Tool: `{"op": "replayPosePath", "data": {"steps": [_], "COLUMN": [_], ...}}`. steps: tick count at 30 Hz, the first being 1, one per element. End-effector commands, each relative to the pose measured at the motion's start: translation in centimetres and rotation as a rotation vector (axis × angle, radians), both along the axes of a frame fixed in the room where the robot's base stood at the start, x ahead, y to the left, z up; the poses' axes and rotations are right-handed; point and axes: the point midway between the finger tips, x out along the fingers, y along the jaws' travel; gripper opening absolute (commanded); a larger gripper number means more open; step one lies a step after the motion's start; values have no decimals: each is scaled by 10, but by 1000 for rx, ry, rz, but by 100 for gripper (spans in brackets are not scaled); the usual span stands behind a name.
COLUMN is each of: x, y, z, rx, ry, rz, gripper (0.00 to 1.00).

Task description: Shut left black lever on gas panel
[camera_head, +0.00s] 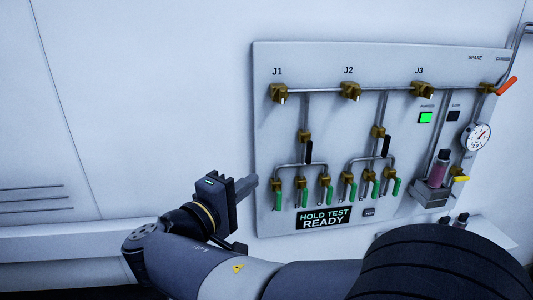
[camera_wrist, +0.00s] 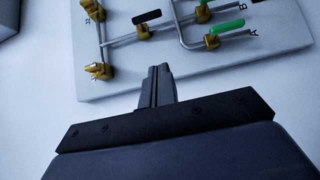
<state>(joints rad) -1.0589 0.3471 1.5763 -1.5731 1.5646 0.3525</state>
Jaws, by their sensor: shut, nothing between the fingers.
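The gas panel (camera_head: 345,135) is a grey board on the wall. Its left black lever (camera_head: 309,152) sits on a brass valve below J1 and lies roughly along the vertical pipe. The wrist view, turned sideways, shows a black lever (camera_wrist: 147,17) near the top, roughly parallel to its pipe. The right black lever (camera_head: 386,147) is on the pipe below J2. My gripper (camera_head: 250,184) is just left of the panel's left edge, lower than the left black lever and apart from it. In the wrist view its fingers (camera_wrist: 160,72) are together and empty.
Several green levers (camera_head: 327,193) hang below the black ones. The "HOLD TEST READY" display (camera_head: 324,219) is under them. The wall left of the panel is clear.

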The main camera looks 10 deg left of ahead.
Motion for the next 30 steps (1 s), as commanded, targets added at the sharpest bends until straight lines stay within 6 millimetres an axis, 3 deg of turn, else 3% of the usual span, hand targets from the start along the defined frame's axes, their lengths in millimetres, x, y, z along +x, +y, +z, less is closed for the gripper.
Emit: {"op": "replayPosePath", "data": {"steps": [16,30], "x": [7,85], "y": [-4,-49], "z": [1,2], "rx": [0,-2], "ry": [0,1], "rz": [-3,-5], "gripper": [0,0]}}
